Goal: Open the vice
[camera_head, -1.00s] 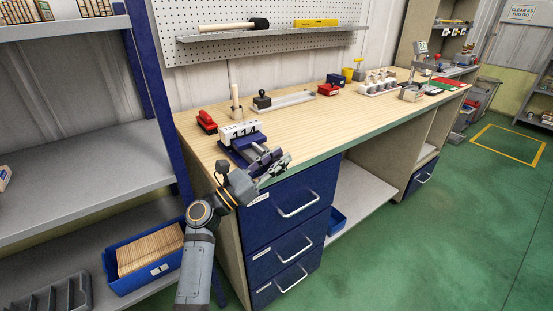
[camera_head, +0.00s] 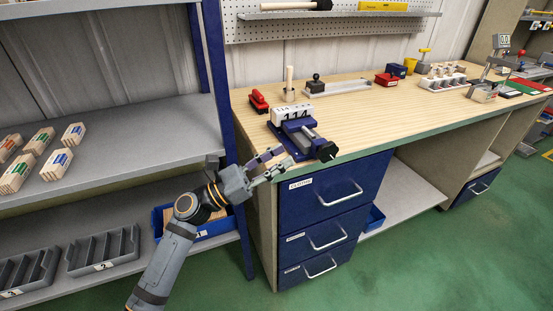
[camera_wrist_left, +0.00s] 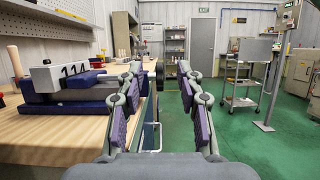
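The blue vice (camera_head: 302,139) sits on the near left corner of the wooden workbench, with a white block marked 114 (camera_head: 292,114) at its back. Its dark handle end (camera_head: 327,151) points toward the bench's front edge. In the left wrist view the vice (camera_wrist_left: 69,88) is at the left, beside the gripper. My left gripper (camera_head: 278,163) is open and empty, in front of the bench edge and apart from the vice. My right gripper is in no view.
The workbench (camera_head: 375,115) carries a red stapler-like tool (camera_head: 259,100), a wooden stick holder (camera_head: 289,84) and other items farther right. Blue drawers (camera_head: 330,205) are below the vice. A metal shelf (camera_head: 130,150) with stick bundles stands left. Green floor is free in front.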

